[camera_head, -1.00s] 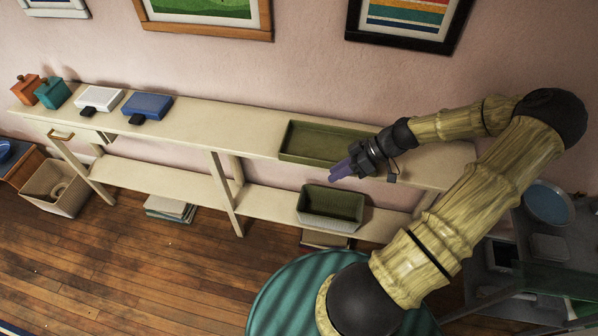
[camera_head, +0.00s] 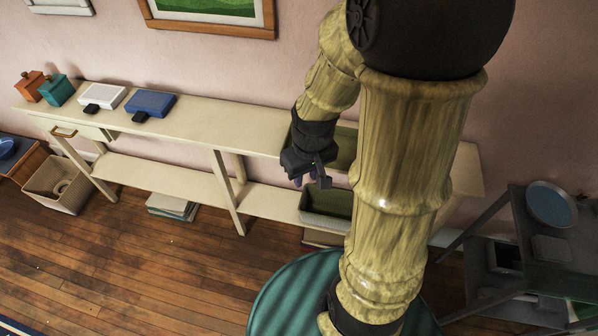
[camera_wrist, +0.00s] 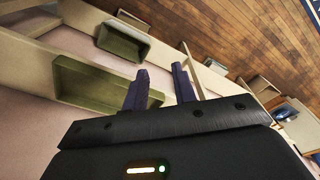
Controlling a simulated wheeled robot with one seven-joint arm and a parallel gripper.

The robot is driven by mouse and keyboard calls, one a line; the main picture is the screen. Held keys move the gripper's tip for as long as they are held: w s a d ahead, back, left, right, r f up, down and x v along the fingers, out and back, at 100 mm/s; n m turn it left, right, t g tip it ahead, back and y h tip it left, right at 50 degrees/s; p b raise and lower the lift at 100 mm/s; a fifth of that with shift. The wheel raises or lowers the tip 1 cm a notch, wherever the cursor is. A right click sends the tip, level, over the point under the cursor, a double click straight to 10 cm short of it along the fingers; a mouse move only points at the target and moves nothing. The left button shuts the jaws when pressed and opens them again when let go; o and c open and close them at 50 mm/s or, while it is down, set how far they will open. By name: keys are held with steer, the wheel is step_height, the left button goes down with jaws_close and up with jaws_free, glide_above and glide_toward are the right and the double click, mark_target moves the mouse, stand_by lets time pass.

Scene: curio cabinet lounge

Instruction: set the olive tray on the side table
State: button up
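The olive tray (camera_head: 345,152) is a long shallow rectangle on the top board of the cream console. My arm hides much of it in the head view; the wrist view shows the tray (camera_wrist: 85,82) left of my fingers, empty. My gripper (camera_head: 309,182) is at the console's front edge, by the tray's left part. In the wrist view my gripper (camera_wrist: 162,86) has its two purple fingers apart with nothing between them. One finger overlaps the tray's end in the picture; I cannot tell whether it touches. I cannot tell which piece is the side table.
The cream console (camera_head: 215,128) has clear top space left of the tray. A deeper olive bin (camera_head: 325,203) sits on its lower shelf. White (camera_head: 106,96) and blue (camera_head: 150,103) boxes stand farther left. A grey shelf unit (camera_head: 530,235) is at right, a wooden piece (camera_head: 22,165) at far left.

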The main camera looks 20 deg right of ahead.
steer(key=shift+s+a+r+m+t, duration=0.35)
steer(key=shift+a+r, duration=0.2)
steer(key=shift+r, duration=0.2)
steer(key=shift+s+a+r+m+t, duration=0.3)
steer(key=shift+a+r+m, duration=0.2)
steer(key=shift+r, duration=0.2)
